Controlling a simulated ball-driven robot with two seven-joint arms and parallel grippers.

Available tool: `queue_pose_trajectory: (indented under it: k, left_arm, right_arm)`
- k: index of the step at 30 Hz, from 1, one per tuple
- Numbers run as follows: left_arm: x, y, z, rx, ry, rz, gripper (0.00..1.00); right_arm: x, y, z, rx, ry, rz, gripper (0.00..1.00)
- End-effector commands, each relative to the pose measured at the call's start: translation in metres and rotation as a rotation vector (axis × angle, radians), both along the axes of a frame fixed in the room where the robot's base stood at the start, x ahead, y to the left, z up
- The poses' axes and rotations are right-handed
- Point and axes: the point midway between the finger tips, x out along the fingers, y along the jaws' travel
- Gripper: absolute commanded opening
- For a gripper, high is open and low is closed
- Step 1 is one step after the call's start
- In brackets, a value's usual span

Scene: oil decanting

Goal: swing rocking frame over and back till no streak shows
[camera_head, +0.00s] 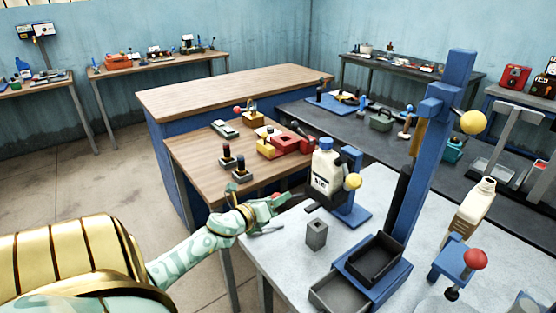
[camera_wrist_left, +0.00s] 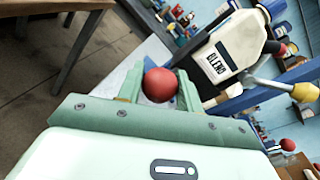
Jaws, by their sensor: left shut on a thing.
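The rocking frame is a blue stand (camera_head: 352,211) on the pale bench, holding a cream bottle (camera_head: 327,168) with a blue cap, dark lower part and label. The bottle stands about upright. In the left wrist view the bottle (camera_wrist_left: 228,55) shows a label reading BLEND. A yellow knob (camera_head: 353,181) is at the frame's right side. My left gripper (camera_head: 277,201) is left of the bottle, shut on a red ball knob (camera_wrist_left: 159,84), which sits between its fingers. The knob's link to the frame is mostly hidden. I cannot make out any streak. My right gripper is out of view.
A small grey block (camera_head: 316,234) and a dark tray (camera_head: 374,260) stand in front of the frame. A tall blue post (camera_head: 447,85) rises to its right. A second bottle (camera_head: 472,212) is farther right. A wooden table (camera_head: 195,160) with red and yellow parts lies behind.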

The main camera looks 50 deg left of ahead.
Motion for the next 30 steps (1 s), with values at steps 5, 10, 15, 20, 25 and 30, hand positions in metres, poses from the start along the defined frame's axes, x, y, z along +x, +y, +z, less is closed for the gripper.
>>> queue_pose_trajectory:
  k: [5, 10, 15, 20, 25, 30]
  left_arm:
    - [-0.001, 0.002, 0.000, -0.001, 0.000, 0.005, 0.00]
    - [0.000, 0.001, 0.000, -0.002, 0.001, 0.003, 0.56]
    - [0.000, 0.001, 0.000, -0.003, 0.000, 0.002, 0.56]
    - [-0.013, -0.001, 0.000, -0.004, 0.001, 0.002, 0.56]
    - [-0.053, -0.003, 0.003, -0.006, 0.003, 0.003, 0.56]
    - [-0.101, -0.006, 0.006, -0.005, 0.003, 0.004, 0.56]
  right_arm:
    - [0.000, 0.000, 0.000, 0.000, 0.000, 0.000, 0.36]
    - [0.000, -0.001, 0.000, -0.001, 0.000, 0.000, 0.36]
    - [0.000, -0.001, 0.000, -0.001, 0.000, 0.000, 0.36]
    - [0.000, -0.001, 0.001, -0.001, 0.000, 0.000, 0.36]
    - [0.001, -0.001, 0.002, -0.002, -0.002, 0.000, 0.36]
    - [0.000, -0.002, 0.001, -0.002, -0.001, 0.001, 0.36]
